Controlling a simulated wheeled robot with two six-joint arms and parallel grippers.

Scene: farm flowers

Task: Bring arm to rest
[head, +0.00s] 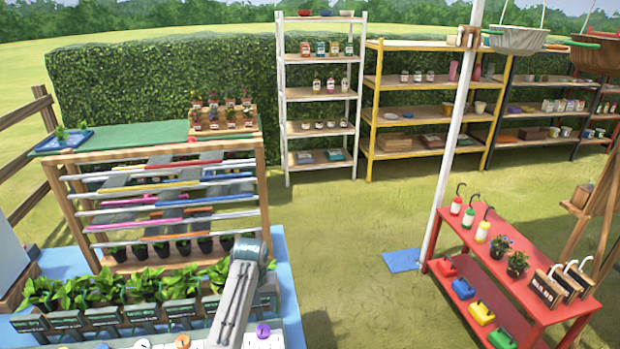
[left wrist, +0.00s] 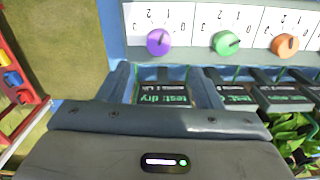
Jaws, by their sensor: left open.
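My left arm (head: 238,295) crosses the front of the planter bench in the head view. My left gripper shows in the left wrist view (left wrist: 163,80), with its two dark fingers apart and nothing held between them. A black sign reading "test: dry" (left wrist: 165,96) shows in the gap between the fingers, and a purple knob (left wrist: 159,41) lies past the fingertips. I cannot tell the exact distance to either. My right gripper is in neither view.
Leafy plants (head: 110,290) stand in a row behind several black signs. A slatted rack (head: 262,190) with a green top stands behind them. A red table (head: 550,312) with bottles and pots is at right. Green (left wrist: 225,43) and orange (left wrist: 285,45) knobs sit beside the purple one. Grass lies between.

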